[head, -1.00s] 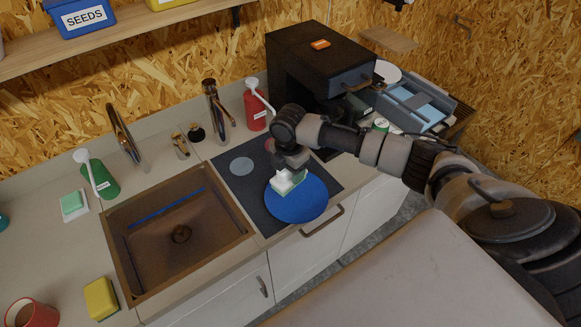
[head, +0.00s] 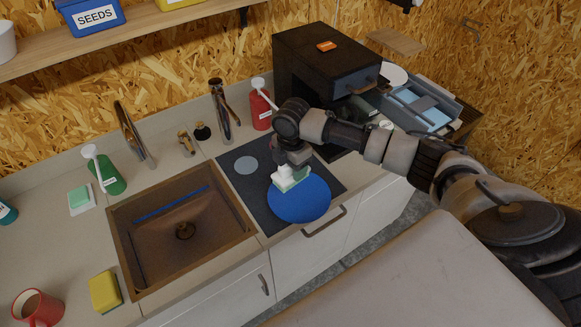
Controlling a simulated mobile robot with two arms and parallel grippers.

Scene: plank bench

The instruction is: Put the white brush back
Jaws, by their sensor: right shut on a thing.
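The white brush (head: 288,178), a small block with a white top and pale green below, is at the far edge of a round blue plate (head: 300,203). My right gripper (head: 293,165) reaches down from above and is shut on the brush. The fingertips are partly hidden by the wrist, and I cannot tell whether the brush touches the plate. The plate lies on a dark mat (head: 262,203) right of the sink. My left gripper is not in view.
The brown sink (head: 150,235) is left of the mat. A red bottle (head: 261,110) and tall faucet (head: 222,110) stand behind. A dark machine (head: 325,65) and grey rack (head: 425,108) are back right. A green bottle (head: 110,175), yellow sponge (head: 104,291) and red mug (head: 38,308) are left.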

